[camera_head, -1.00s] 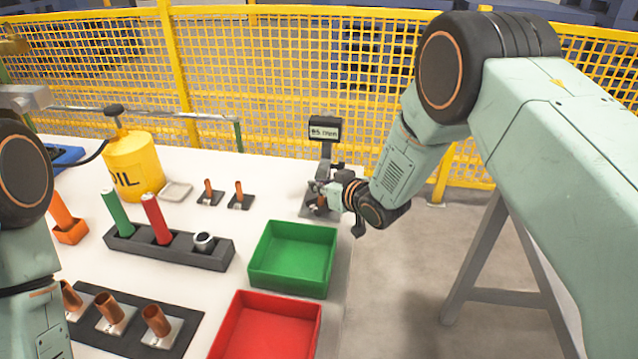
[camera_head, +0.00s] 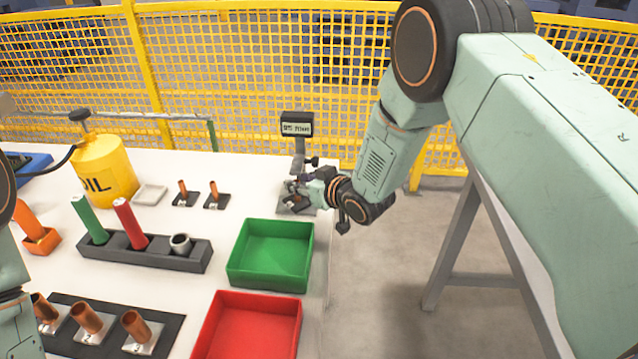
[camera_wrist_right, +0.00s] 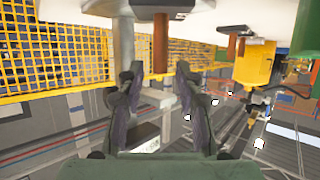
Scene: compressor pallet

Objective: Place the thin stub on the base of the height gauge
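The height gauge (camera_head: 297,126) stands at the table's far right corner, with a small display on a grey post. In the right wrist view, which is upside down, a thin copper stub (camera_wrist_right: 160,42) stands on the gauge's dark base (camera_wrist_right: 166,5), beside the grey post (camera_wrist_right: 125,45). My right gripper (camera_wrist_right: 160,70) is open, its fingertips on either side of the stub's free end with a gap on both sides. In the head view the right gripper (camera_head: 298,190) is at the gauge base and mostly hides the stub. My left gripper is out of view.
Two thin copper stubs (camera_head: 183,187) (camera_head: 212,194) stand on dark plates left of the gauge. A green bin (camera_head: 270,280) and a red bin (camera_head: 250,345) lie in front. A yellow oil can (camera_head: 105,170), a dark holder (camera_head: 140,255) and thick copper tubes (camera_head: 136,325) stand further left.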

